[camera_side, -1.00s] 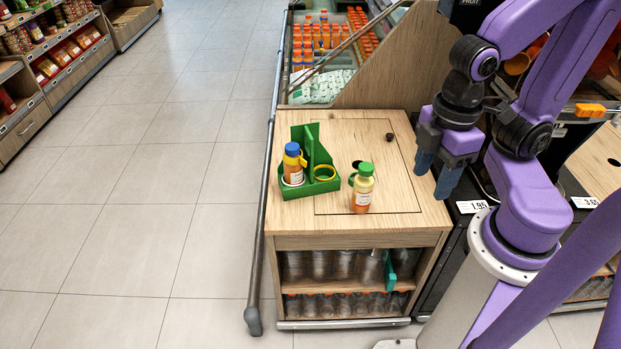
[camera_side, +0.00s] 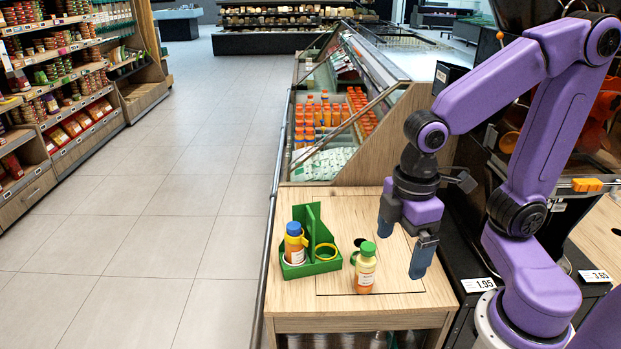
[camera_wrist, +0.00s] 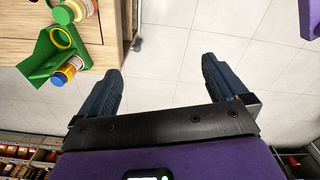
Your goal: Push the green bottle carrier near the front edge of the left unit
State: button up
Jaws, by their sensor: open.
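The green bottle carrier (camera_side: 314,209) stands upright on the left part of the wooden unit top (camera_side: 300,308). It holds an orange bottle with a blue cap (camera_side: 294,245); its other visible place, with a yellow ring (camera_side: 326,252), looks empty. An orange bottle with a green cap (camera_side: 366,270) stands to the carrier's right. My gripper (camera_side: 404,240) is open and empty, to the right of both; I cannot tell its height. In the wrist view the carrier (camera_wrist: 37,62) is at upper left, apart from my open fingers (camera_wrist: 161,68).
A chilled case with orange bottles (camera_side: 325,115) and a wooden side panel (camera_side: 385,140) rise behind the unit. A rail runs along the unit's left side, with open floor (camera_side: 160,200) beyond.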

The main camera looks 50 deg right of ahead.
jog(key=w+a, duration=0.1)
jog(key=w, duration=0.9)
send_over(310, 212)
notch_tip(310, 212, down, 2)
jog(key=shift+d+f, duration=0.1)
jog(key=shift+f, duration=0.05)
jog(key=shift+f+m, duration=0.1)
jog(key=shift+m, duration=0.2)
notch_tip(310, 212, down, 17)
jog(key=shift+f, duration=0.15)
jog(key=c, duration=1.1)
